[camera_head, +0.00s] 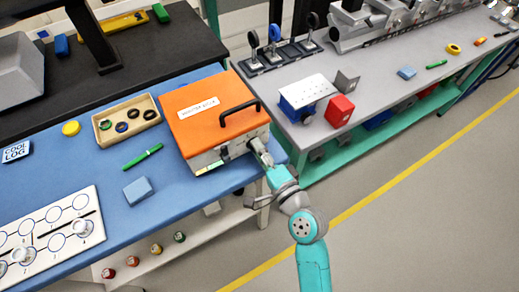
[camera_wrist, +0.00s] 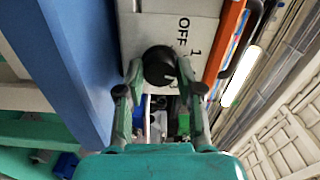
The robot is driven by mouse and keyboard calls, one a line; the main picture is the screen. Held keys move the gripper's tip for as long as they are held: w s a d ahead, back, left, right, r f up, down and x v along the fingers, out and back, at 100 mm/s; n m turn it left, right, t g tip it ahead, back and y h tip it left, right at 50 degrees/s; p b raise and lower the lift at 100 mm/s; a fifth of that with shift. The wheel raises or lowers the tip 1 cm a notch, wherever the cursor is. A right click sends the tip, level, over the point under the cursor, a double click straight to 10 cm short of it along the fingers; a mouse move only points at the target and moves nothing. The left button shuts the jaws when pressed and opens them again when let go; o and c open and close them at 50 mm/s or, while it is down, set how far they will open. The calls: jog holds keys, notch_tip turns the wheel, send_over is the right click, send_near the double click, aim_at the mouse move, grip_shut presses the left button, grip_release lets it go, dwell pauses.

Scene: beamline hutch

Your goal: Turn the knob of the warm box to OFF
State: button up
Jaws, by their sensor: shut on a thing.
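The warm box (camera_head: 205,108) has an orange lid with a black handle and a white label, and stands at the right end of the blue bench. Its dark round knob (camera_wrist: 158,66) is on a pale front panel (camera_wrist: 150,30). "OFF" and "1" are printed beside the knob in the wrist view. A pale mark shows on the knob's lower right edge, but I cannot tell surely which setting it points to. My gripper (camera_wrist: 161,76) is shut on the knob, one finger on each side.
The blue bench (camera_head: 105,180) also holds a wooden tray (camera_head: 104,137), a green marker (camera_head: 142,157), a blue block (camera_head: 138,190) and a white panel with knobs (camera_head: 45,240). A grey bench (camera_head: 375,95) stands to the right. Open floor (camera_head: 420,200) lies in front.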

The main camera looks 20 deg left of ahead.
jog(key=n, duration=1.3)
jog(key=shift+n, duration=0.4)
dwell(0.3)
jog(key=o, duration=1.2)
jog(key=shift+c, duration=0.2)
jog(key=v, duration=1.2)
